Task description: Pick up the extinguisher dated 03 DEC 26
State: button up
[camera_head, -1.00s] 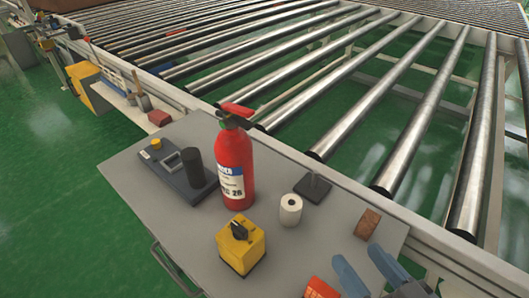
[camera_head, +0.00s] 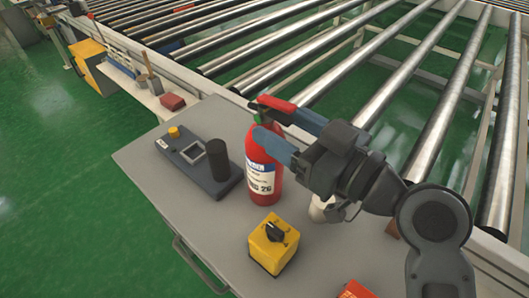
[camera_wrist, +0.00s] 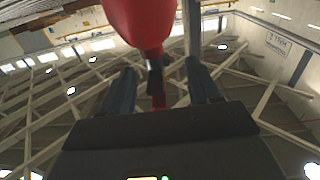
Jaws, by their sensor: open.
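A red extinguisher (camera_head: 264,160) with a green neck, red handle and black valve stands upright on the grey table (camera_head: 150,160). Its white and blue label ends in "26"; the rest of the date is not clear. My gripper (camera_head: 275,125) is open at the extinguisher's neck and handle, with its blue fingers reaching in from the right. In the wrist view the red body (camera_wrist: 140,18) shows at the top, with the valve and handle between my two fingers (camera_wrist: 160,70). Contact cannot be told.
A yellow switch box (camera_head: 273,246) is in front. A white roll (camera_head: 318,210) is partly hidden by my arm. A roller conveyor (camera_head: 440,120) runs behind the table.

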aim_at(266, 111)
jog(key=p+x, duration=0.1)
jog(key=x, duration=0.3)
jog(key=shift+w+r, duration=0.15)
jog(key=shift+w, duration=0.2)
grip_shut()
jog(key=shift+d, duration=0.1)
dwell(0.9)
jog(key=shift+r, duration=0.1)
